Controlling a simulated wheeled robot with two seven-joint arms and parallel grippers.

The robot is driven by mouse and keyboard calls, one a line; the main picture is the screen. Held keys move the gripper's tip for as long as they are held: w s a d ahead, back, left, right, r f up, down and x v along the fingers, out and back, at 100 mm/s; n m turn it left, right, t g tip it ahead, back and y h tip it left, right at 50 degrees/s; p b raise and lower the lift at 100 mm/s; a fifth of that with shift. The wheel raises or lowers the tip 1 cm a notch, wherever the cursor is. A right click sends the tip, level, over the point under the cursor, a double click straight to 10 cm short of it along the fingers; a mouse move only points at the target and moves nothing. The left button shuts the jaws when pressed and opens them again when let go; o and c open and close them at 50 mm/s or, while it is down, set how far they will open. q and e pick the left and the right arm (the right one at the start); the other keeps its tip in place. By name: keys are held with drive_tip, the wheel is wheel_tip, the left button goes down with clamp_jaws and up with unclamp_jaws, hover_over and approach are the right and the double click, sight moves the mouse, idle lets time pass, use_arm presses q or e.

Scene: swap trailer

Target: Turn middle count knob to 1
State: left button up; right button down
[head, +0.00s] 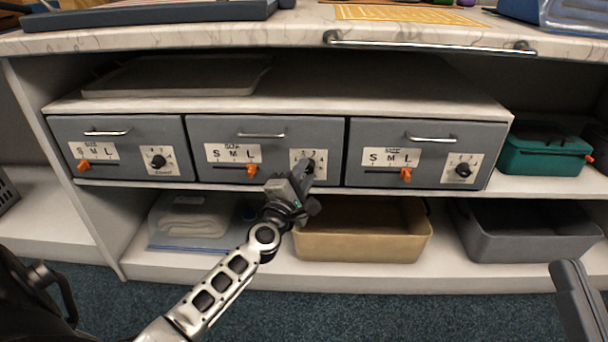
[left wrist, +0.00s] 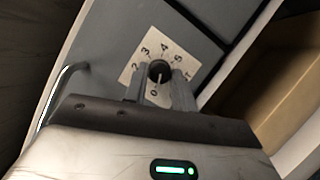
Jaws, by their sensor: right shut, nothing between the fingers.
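The middle grey drawer (head: 228,178) has a white count dial with a black count knob (head: 309,167), largely covered by my left gripper (head: 303,178) in the head view. The left wrist view shows this knob (left wrist: 159,71) on its dial, with 0, 2, 3, 4 and 5 readable. The 1 is hidden. Its pale pointer mark faces down, roughly toward the 0. My left gripper (left wrist: 158,84) has one finger on each side of the knob, closed in snugly on it. My right gripper (head: 563,268) is shut and empty at the lower right, away from the drawers.
The left drawer (head: 120,130) and right drawer (head: 430,158) have similar knobs and orange size sliders. The middle drawer's orange slider (head: 252,170) is just left of the dial. A tan bin (head: 365,245) and a grey bin (head: 530,240) stand below. The countertop (head: 300,38) overhangs above.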

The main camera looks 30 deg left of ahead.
use_arm(q)
drive_tip(key=shift+r+p, duration=0.15)
drive_tip(key=shift+p, duration=0.3)
drive_tip(key=shift+r+m+g+h+p, duration=0.15)
drive_tip(key=shift+m+g+p, duration=0.65)
drive_tip(key=shift+m+p, duration=2.2)
drive_tip(key=shift+r+m+g+h+p, duration=0.15)
drive_tip(key=shift+m+g+p, duration=0.85)
drive_tip(key=shift+p, duration=3.7)
use_arm(e)
drive_tip(key=s+d+f+m+g+h, duration=0.2)
drive_tip(key=f+g+h, duration=0.4)
drive_tip(key=f, duration=0.6)
drive_tip(key=shift+s+d+f+m+g+h, duration=0.2)
drive_tip(key=shift+s+m+g+h, duration=0.3)
drive_tip(key=shift+g, duration=0.9)
use_arm(q)
drive_tip(key=shift+f, duration=0.1)
drive_tip(key=o, duration=1)
drive_tip(key=shift+c, duration=0.2)
